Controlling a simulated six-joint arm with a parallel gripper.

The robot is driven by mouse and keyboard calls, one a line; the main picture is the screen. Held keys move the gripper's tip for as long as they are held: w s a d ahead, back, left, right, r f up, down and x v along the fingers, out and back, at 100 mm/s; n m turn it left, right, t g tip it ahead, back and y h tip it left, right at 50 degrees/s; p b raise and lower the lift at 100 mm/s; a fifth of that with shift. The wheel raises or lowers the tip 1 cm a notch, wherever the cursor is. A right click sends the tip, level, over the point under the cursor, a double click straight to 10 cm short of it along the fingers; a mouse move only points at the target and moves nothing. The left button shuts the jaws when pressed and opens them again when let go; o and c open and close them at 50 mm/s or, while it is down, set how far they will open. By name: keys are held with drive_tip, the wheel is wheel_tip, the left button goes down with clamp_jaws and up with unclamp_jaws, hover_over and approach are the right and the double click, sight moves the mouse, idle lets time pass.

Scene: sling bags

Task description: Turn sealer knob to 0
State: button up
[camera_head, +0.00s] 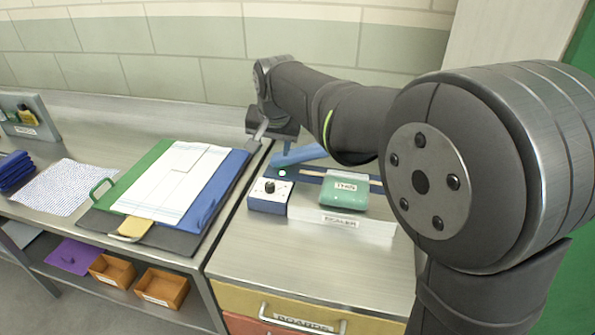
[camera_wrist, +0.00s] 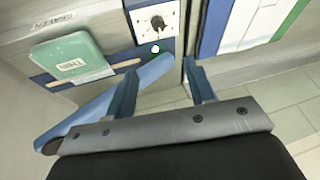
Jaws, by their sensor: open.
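The sealer (camera_head: 310,178) is a blue unit on the metal counter, with a blue lever arm (camera_head: 300,155) raised behind. Its black knob (camera_head: 270,186) sits on a white dial plate at the left end. In the wrist view the knob (camera_wrist: 157,22) is at the top centre, with a small round white spot below it. The dial marks and the knob's setting are too small to read. My gripper (camera_wrist: 158,72) is open and empty, short of the knob; in the head view (camera_head: 262,130) it is behind and above the sealer. The lever arm (camera_wrist: 150,72) passes close to the left finger.
A green block (camera_head: 344,191) labelled THIN rests on the sealer, behind a SEALER label plate (camera_head: 340,222). Left are a dark board with papers and blue and green folders (camera_head: 180,180), and a dotted cloth (camera_head: 68,187). Bare counter (camera_head: 310,260) lies in front.

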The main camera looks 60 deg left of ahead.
drive_tip(key=f+n, duration=0.1)
drive_tip(key=n, duration=0.4)
approach(270, 184)
drive_tip(key=shift+n, duration=0.3)
drive_tip(key=x, duration=0.9)
drive_tip(key=shift+c, duration=0.2)
drive_tip(key=c, duration=0.9)
